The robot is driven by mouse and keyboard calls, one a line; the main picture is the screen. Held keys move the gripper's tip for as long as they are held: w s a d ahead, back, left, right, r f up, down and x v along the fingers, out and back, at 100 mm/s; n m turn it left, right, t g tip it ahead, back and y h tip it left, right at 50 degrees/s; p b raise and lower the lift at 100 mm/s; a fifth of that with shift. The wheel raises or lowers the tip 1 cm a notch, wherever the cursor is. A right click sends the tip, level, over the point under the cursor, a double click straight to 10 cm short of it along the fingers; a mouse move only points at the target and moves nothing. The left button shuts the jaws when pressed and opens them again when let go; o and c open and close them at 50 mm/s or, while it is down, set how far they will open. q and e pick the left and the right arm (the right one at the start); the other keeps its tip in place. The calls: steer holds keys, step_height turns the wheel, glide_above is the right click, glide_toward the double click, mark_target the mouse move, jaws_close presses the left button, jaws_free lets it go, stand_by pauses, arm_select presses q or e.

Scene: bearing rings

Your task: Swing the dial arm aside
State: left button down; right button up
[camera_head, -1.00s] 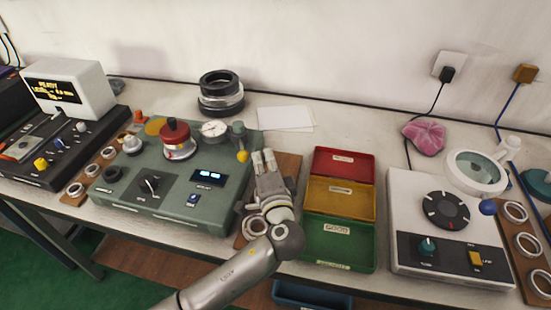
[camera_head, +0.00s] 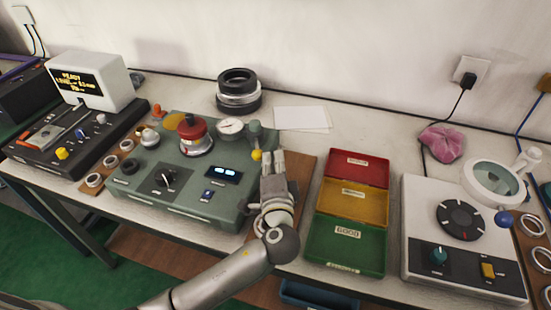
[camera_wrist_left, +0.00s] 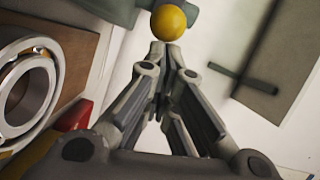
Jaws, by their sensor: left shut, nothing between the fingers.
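The dial gauge (camera_head: 230,126) has a white round face and stands at the back right of the green test unit (camera_head: 150,205). Beside it is a grey-green post (camera_head: 255,131) with a yellow ball knob (camera_head: 256,155) at its front. My left gripper (camera_head: 273,158) is shut and empty, just right of the yellow knob. In the left wrist view the yellow knob (camera_wrist_left: 168,22) shows just beyond the shut fingertips (camera_wrist_left: 168,55); I cannot tell whether they touch. My right gripper is not in view.
A wooden board (camera_head: 302,172) with bearing rings lies under my left gripper. Red, yellow and green trays (camera_head: 345,235) stand to the right. A stack of dark rings (camera_head: 238,92) and white paper (camera_head: 301,117) lie behind, with bare table around them.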

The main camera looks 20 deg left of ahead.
mark_target(255, 156)
arm_select(q)
steer(key=shift+s+a, duration=0.1)
steer(key=shift+a, duration=0.05)
steer(key=a+m+h, duration=0.1)
steer(key=h, duration=0.1)
steer(key=s+a+m+h, duration=0.1)
steer(key=a+m+h, duration=0.1)
steer(key=s+a+m+t+h, duration=0.1)
steer(key=m+h, duration=0.1)
steer(key=h, duration=0.1)
steer(key=shift+s+a+p, duration=0.15)
steer(key=shift+a+p, duration=0.2)
steer(key=shift+a, duration=0.05)
steer(key=shift+s+a+m+g+h+b, duration=0.1)
steer(key=shift+a+m+g+h+b, duration=0.1)
steer(key=shift+a+m+h, duration=0.5)
steer(key=shift+s+a+m+g+h+b, duration=0.15)
steer(key=shift+a+m+h, duration=0.25)
steer(key=shift+h, duration=0.6)
steer(key=shift+w+a, duration=0.1)
steer(key=shift+a, duration=0.65)
